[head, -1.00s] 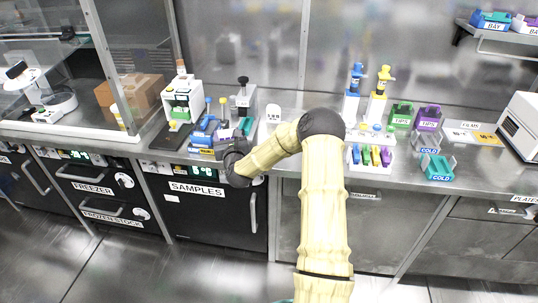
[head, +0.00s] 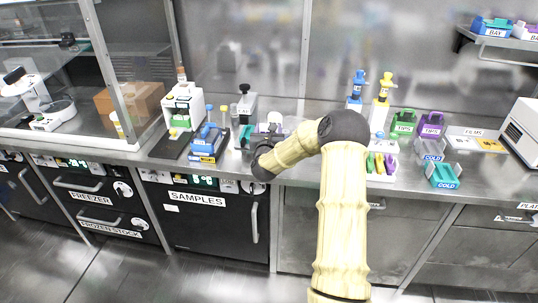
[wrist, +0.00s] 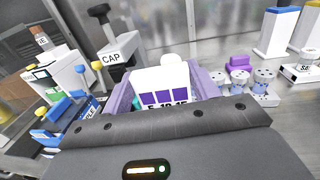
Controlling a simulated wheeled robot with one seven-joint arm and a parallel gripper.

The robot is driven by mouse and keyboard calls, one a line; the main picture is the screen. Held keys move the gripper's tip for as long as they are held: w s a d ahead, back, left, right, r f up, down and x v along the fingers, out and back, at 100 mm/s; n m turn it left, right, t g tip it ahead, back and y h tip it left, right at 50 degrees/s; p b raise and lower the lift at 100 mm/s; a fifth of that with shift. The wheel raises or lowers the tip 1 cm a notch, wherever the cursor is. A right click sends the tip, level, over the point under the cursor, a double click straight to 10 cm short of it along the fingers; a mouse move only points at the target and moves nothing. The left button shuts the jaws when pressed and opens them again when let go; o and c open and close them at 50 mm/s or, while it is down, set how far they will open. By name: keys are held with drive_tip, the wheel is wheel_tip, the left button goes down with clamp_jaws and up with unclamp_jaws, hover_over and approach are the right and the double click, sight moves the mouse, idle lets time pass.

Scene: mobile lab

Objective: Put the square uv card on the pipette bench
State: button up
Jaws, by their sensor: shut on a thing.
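The square UV card (wrist: 163,92) is white with a row of dark purple squares and numbers below them. It stands upright in front of my gripper in the wrist view, between two purple side pieces. My gripper (wrist: 165,100) is shut on the card. In the head view my gripper (head: 264,158) is over the front of the counter, right of the blue rack; its fingertips and the card are hard to make out there. The pipette bench (head: 410,183) is the counter section with the blue pipette (head: 357,86) and yellow pipette (head: 384,88).
A blue rack (head: 207,143) and a white-and-green stand (head: 183,108) are to the left. A tip rack (head: 380,165), green and purple tip boxes (head: 431,123), and a teal cold block (head: 442,175) crowd the bench. Bare counter shows toward the right front.

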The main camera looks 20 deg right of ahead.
wheel_tip(320, 180, down, 4)
drive_tip(key=shift+f, duration=0.1)
drive_tip(key=shift+f, duration=0.1)
drive_tip(key=shift+f, duration=1.75)
drive_tip(key=shift+f, duration=0.2)
drive_tip(key=o, duration=0.9)
drive_tip(key=shift+o, duration=0.2)
drive_tip(key=shift+w+r, duration=0.1)
drive_tip(key=shift+r, duration=0.05)
